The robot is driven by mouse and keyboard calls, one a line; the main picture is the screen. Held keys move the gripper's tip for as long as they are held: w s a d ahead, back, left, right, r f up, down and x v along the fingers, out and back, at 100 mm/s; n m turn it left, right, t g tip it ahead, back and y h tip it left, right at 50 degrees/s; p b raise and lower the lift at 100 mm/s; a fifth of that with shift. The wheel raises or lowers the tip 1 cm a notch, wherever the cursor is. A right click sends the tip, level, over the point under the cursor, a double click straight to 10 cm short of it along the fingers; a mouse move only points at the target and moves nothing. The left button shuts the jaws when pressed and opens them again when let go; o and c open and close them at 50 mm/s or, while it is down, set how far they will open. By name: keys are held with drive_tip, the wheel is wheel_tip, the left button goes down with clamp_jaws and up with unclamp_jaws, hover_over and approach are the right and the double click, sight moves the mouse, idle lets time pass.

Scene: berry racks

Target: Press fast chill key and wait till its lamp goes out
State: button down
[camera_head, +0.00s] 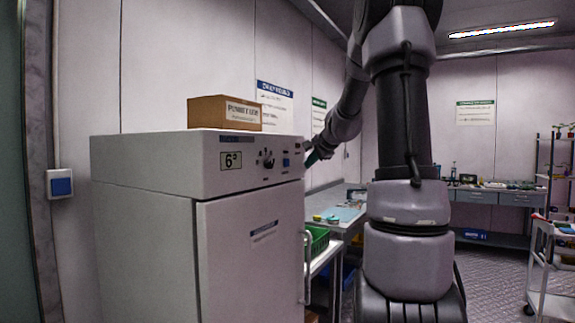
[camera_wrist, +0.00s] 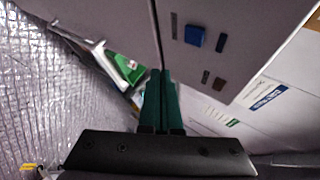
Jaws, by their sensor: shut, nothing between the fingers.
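A white chiller cabinet (camera_head: 250,255) stands left of centre with its door closed. Its control panel (camera_head: 205,180) carries a "6°" display (camera_head: 231,160), a dark knob (camera_head: 267,160) and a blue key (camera_head: 286,162). The blue key also shows in the wrist view (camera_wrist: 195,36), with small dark marks around it. The lettering is too small to read, and I see no clearly lit lamp. My gripper (camera_head: 313,157) is at the panel's right end, right of the blue key. In the wrist view its green fingers (camera_wrist: 161,72) are together and empty, apart from the key.
A cardboard box (camera_head: 224,113) sits on the cabinet. The door handle (camera_head: 307,265) sticks out at its right edge. A green crate (camera_head: 317,240) and a workbench (camera_head: 345,216) stand to the right. A white trolley (camera_head: 545,265) is at far right, with open floor before it.

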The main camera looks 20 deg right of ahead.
sight(288, 166)
drive_tip(key=shift+w+a, duration=0.85)
drive_tip(key=shift+w, duration=0.2)
drive_tip(key=shift+w+a, duration=0.8)
drive_tip(key=shift+w, duration=0.25)
idle(0.5)
drive_tip(key=shift+w+a, duration=0.25)
drive_tip(key=shift+w, duration=0.05)
drive_tip(key=shift+w+a, duration=0.3)
drive_tip(key=shift+w, duration=0.05)
idle(0.8)
drive_tip(key=shift+s+d, duration=0.55)
drive_tip(key=shift+s, duration=0.15)
drive_tip(key=shift+s+d, duration=0.75)
drive_tip(key=shift+s, duration=0.25)
drive_tip(key=shift+s+d, duration=0.75)
drive_tip(key=shift+s, duration=0.2)
